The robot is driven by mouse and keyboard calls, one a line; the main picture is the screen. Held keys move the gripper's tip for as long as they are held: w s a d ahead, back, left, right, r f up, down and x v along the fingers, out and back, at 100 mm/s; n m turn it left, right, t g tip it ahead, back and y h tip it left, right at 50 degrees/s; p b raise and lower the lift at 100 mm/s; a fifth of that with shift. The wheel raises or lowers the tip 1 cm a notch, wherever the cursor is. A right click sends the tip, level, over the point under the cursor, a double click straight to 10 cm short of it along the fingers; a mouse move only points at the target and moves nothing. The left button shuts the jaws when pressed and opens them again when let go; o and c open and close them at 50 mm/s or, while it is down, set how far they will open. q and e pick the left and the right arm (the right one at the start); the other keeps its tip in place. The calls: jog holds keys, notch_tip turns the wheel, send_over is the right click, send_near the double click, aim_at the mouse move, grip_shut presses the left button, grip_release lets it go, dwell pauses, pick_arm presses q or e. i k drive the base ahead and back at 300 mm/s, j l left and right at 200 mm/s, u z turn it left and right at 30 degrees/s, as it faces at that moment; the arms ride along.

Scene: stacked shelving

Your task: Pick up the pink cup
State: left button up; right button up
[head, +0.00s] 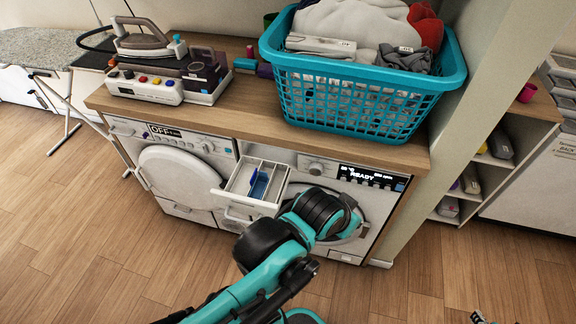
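A small pink cup (526,92) stands on top of the low wooden shelf unit at the right edge of the head view, past the pale wall panel. Nothing touches it. My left arm, teal and black, reaches up from the bottom in front of the washing machine. Its wrist end (345,215) is by the machine's round door, far left of the cup; its fingers cannot be made out. A small grey and dark piece, seemingly my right gripper (479,317), just shows at the bottom edge, below the cup and well apart from it.
A teal laundry basket (350,95) full of clothes stands on the wooden counter. An iron (145,42) stands at the counter's left. A detergent drawer (253,187) sticks out. The wall panel (490,80) separates counter and shelf unit (530,108). Floor at lower right is clear.

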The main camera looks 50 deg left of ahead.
aim_at(528, 90)
jog(key=u, duration=1.9)
jog(key=z, duration=1.9)
jog(key=i+l+z, duration=0.2)
jog(key=i, duration=0.3)
jog(key=i+l+z, duration=0.2)
jog(key=i, duration=0.3)
jog(key=i+l+z, duration=0.2)
jog(key=i, duration=0.35)
jog(key=j, duration=0.1)
